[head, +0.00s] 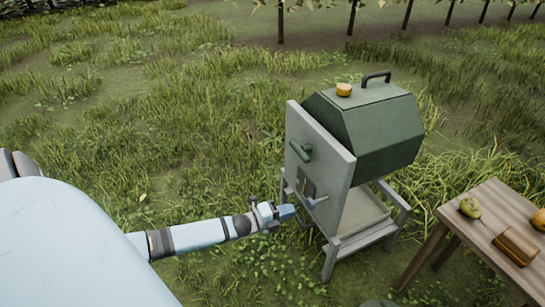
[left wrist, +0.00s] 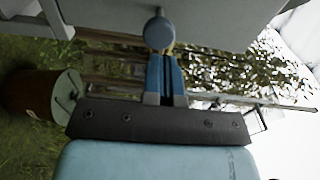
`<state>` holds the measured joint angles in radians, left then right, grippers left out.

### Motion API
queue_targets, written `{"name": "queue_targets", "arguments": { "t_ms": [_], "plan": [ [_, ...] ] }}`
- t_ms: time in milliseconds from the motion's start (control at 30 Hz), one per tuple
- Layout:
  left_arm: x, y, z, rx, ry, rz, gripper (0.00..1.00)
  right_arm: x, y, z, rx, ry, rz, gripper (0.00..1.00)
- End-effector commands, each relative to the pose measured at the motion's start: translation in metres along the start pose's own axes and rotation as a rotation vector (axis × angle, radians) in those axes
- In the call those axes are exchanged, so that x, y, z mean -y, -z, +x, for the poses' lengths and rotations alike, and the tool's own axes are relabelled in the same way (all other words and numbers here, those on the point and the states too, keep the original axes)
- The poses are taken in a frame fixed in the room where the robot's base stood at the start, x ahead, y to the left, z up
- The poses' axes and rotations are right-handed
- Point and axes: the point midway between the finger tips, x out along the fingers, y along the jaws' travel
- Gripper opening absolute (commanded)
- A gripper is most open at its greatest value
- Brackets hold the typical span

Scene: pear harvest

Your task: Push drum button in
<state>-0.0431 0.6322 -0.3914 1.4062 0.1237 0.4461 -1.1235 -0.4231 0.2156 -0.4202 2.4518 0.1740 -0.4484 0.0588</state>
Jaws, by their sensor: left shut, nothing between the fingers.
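A dark green faceted drum (head: 366,125) is mounted on a grey wooden stand (head: 335,175). A small round grey-blue knob (head: 317,202) on a short stem stands out from the stand's front panel. It also shows in the left wrist view (left wrist: 158,33), right at the fingertips. My left gripper (head: 291,212) is shut and empty, its blue fingers (left wrist: 166,72) together and pointed at the knob. They look very close to it; I cannot tell if they touch. A dark green handle (head: 300,150) sits higher on the panel. My right gripper is not in view.
A yellow round piece (head: 343,90) and a dark handle (head: 376,76) are on top of the drum. Open grass lies left of the stand.

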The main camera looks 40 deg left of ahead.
Motion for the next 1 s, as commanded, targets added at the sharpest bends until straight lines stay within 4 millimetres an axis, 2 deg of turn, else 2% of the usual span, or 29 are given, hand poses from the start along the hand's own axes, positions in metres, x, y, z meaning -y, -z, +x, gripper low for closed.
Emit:
{"name": "queue_targets", "arguments": {
  "t_ms": [100, 233, 400, 767, 867, 1000],
  "plan": [
    [-0.003, 0.000, 0.023, 0.000, 0.002, 0.001, 0.00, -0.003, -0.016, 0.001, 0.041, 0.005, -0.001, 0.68],
    [-0.002, 0.000, 0.039, 0.000, 0.001, 0.002, 0.00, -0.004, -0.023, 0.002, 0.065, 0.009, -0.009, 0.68],
    [-0.001, 0.000, 0.048, 0.000, -0.001, 0.000, 0.00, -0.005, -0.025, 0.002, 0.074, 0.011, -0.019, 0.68],
    [0.000, 0.000, 0.049, 0.000, -0.001, 0.000, 0.00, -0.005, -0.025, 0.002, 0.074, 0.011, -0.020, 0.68],
    [-0.001, 0.000, 0.058, 0.000, 0.001, 0.000, 0.00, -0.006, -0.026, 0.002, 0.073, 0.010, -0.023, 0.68],
    [0.000, -0.001, 0.080, 0.000, 0.003, 0.000, 0.00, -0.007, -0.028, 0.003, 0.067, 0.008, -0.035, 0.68]
  ]
}}
